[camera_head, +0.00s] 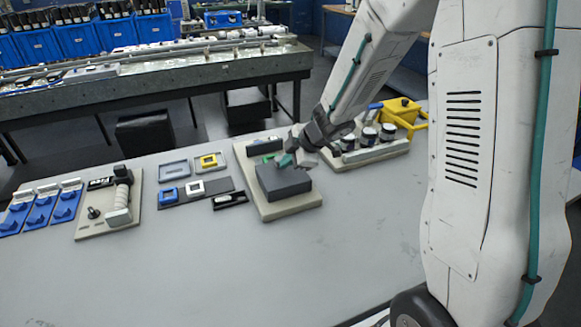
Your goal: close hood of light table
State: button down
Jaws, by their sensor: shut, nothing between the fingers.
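What looks like the light table is a beige base plate (288,212) with a dark grey box-like hood (284,184) on it, in the middle of the head view. The hood's top face looks flat and its front side faces me. My gripper (286,160) is shut and empty, at the hood's rear top edge. I cannot tell whether it touches the hood. The gripper and wrist hide part of the hood's back edge, and what lies under the hood is not visible.
Left of the base lie small blue, yellow and white frames (193,188) and a black piece (230,200). A beige fixture (110,205) and blue holders (42,207) stand further left. Right is a plate with several black-and-white knobs (367,137). The front tabletop (200,275) is clear.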

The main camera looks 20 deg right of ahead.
jog(key=w, duration=1)
jog(key=shift+w, duration=0.3)
jog(key=shift+r, duration=0.1)
jog(key=shift+s, duration=0.35)
jog(key=s, duration=0.3)
jog(key=shift+s+d, duration=0.1)
jog(key=v, duration=1)
jog(key=shift+s, duration=0.2)
